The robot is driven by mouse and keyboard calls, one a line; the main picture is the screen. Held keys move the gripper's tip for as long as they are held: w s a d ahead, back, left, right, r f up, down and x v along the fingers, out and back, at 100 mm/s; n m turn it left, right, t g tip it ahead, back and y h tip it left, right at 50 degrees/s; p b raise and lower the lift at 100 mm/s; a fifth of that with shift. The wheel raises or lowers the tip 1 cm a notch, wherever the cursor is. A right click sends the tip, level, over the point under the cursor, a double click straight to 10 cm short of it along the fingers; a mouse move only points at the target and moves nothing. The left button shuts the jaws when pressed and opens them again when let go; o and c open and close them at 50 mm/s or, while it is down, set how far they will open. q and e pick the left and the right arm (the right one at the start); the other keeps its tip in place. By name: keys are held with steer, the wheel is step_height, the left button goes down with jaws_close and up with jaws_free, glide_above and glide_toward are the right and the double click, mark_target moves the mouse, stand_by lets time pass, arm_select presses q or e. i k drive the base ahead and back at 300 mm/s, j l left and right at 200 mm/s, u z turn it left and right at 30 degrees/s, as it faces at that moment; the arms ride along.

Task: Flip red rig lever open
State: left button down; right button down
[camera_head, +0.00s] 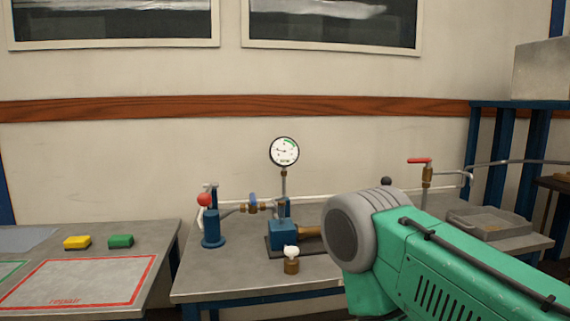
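A test rig (283,232) with a round white-faced gauge (284,151) stands on the middle table. At its left, a blue cylinder (213,228) carries a lever with a red ball (204,200) at its upper end. Another red handle (419,161) lies level on top of a brass tap (427,177) at the right of the table. I cannot tell which of the two is the rig lever. My green arm comes in from the lower right and hides part of the table. Neither gripper shows.
A grey tray (488,223) sits at the table's right, below the tap. A brass fitting with a white top (291,262) stands before the rig. On the left table (150,240) are a yellow block (77,242), a green block (121,241) and a red-outlined area. A gap separates the tables.

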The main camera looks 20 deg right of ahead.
mark_target(428, 162)
steer(key=z, duration=1.6)
steer(key=i+l+u, duration=0.1)
steer(key=i+u, duration=0.25)
steer(key=i+l+u, duration=0.35)
steer(key=i, duration=0.15)
steer(key=i+l+u, duration=0.3)
steer(key=i+j, duration=0.05)
steer(key=i, duration=0.05)
